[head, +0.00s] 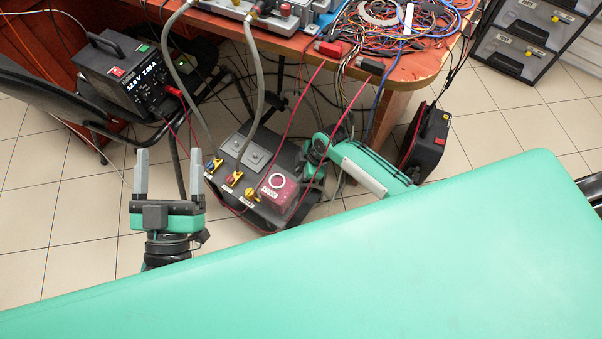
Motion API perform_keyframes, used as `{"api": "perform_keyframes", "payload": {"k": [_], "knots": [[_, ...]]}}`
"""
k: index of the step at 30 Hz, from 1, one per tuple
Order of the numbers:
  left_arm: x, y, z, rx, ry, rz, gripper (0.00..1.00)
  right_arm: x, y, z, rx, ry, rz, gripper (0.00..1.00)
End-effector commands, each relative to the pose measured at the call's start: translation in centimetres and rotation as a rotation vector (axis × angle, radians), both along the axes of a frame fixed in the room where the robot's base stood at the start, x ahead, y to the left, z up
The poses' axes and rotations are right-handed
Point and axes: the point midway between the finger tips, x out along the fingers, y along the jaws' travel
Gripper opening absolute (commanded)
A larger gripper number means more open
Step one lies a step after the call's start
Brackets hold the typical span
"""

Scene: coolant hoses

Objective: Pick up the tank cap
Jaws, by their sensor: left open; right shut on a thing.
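A red tank (279,192) sits at the right end of a dark box unit on the floor. A pale ring (277,180) shows on its top. I cannot make out the tank cap as a separate thing. My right gripper (312,163) is just right of and behind the tank, small and partly hidden by its own green wrist. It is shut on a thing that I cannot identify. My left gripper (168,177) is open and empty, fingers pointing up the picture, left of the box unit and apart from it.
The dark box unit (235,150) has yellow and blue valve handles on its front; two grey hoses (258,85) rise from it to the orange bench (415,65). Red cables hang around it. A black power supply (125,70) stands at left. A black case (425,142) stands right.

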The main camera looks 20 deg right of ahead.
Motion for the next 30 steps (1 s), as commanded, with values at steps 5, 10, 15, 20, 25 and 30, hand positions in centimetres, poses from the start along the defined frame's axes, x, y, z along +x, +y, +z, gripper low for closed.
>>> {"api": "perform_keyframes", "payload": {"k": [5, 10, 15, 20, 25, 30], "knots": [[0.0, -0.4, -1.0, 0.014, 0.067, -0.012, 0.78, 0.0, 0.0, 0.8, 0.000, -0.001, 0.001, 0.00], [-0.3, -1.1, -3.4, 0.043, 0.190, -0.035, 0.78, 0.0, -0.1, 2.0, -0.001, -0.001, 0.001, 0.00], [-0.9, -1.8, -6.0, 0.075, 0.321, -0.059, 0.78, 0.0, 0.0, 3.4, 0.000, 0.000, 0.001, 0.00], [-1.9, -2.5, -8.5, 0.108, 0.453, -0.085, 0.78, -0.7, -3.0, 3.6, -0.005, 0.001, -0.002, 0.00], [-3.6, -3.2, -11.5, 0.147, 0.610, -0.119, 0.78, -1.9, -7.5, 3.6, -0.006, 0.002, -0.002, 0.00], [-4.6, -3.3, -13.2, 0.182, 0.717, -0.136, 0.78, -3.1, -12.1, 3.5, -0.004, 0.003, -0.001, 0.00]]}}
